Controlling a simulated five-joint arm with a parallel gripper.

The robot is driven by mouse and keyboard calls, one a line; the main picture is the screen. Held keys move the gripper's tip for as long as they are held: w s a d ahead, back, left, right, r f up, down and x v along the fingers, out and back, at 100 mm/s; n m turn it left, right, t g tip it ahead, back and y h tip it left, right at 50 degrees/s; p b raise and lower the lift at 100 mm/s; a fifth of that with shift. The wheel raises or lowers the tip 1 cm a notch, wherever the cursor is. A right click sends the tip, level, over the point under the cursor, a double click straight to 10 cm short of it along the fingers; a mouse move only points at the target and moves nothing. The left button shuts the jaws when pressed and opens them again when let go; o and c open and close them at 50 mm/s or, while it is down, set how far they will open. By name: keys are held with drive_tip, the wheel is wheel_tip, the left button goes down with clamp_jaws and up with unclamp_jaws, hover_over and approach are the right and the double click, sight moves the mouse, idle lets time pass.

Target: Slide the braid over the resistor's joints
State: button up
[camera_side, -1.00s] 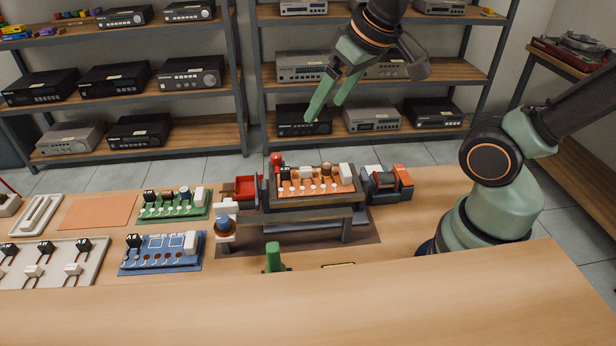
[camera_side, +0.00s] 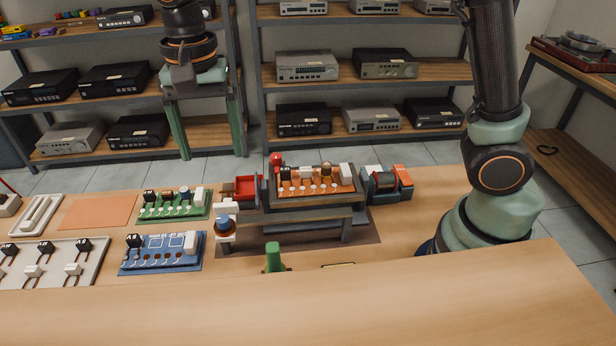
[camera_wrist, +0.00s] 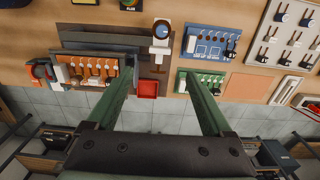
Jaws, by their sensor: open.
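An orange circuit board (camera_side: 318,188) sits in a dark raised holder, with several components and a row of pale joints along its front edge; it also shows in the wrist view (camera_wrist: 97,79). I cannot tell which component is the resistor. A dark spool in a red and teal stand (camera_side: 386,182) is just right of the holder; I cannot tell whether it carries the braid. My gripper (camera_side: 213,156) is open and empty, fingers pointing down, above the far left of the holder. In the wrist view its fingertips (camera_wrist: 158,74) are wide apart around the red tray (camera_wrist: 148,89).
A green board (camera_side: 174,204) and a blue board (camera_side: 162,252) lie left of the holder. A white and blue piece (camera_side: 225,226) stands at the holder's left. A green upright item (camera_side: 273,258) is in front. An orange mat (camera_side: 97,211) is bare. The front bench is clear.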

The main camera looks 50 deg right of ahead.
sight(225, 204)
wheel_tip(225, 204, down, 12)
drive_tip(key=shift+r, duration=0.1)
idle(0.4)
clamp_jaws()
